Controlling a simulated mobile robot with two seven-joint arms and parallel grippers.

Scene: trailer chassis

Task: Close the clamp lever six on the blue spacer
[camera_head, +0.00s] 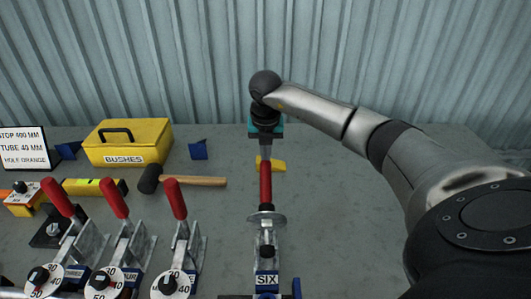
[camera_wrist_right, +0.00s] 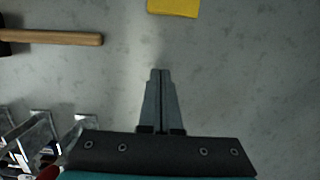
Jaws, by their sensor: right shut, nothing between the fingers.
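Clamp six stands at the bottom centre of the head view, with a red lever handle (camera_head: 265,186), a metal body (camera_head: 267,238) and a label reading SIX (camera_head: 267,281). Its handle points up and away from me. My right gripper (camera_head: 265,154) is shut and empty, fingers down, just beyond the handle's top in the picture; I cannot tell whether they touch. The right wrist view shows its fingers (camera_wrist_right: 160,73) pressed together over bare table. A small blue piece (camera_head: 297,288) shows beside the SIX label; I cannot tell whether it is the spacer. My left gripper is out of view.
Several other red-handled clamps with number dials (camera_head: 172,284) stand to the left. A hammer (camera_head: 190,181), a yellow BUSHES box (camera_head: 128,144) and a yellow block (camera_head: 277,166) lie behind. Corrugated wall closes the back. The table right of clamp six looks clear.

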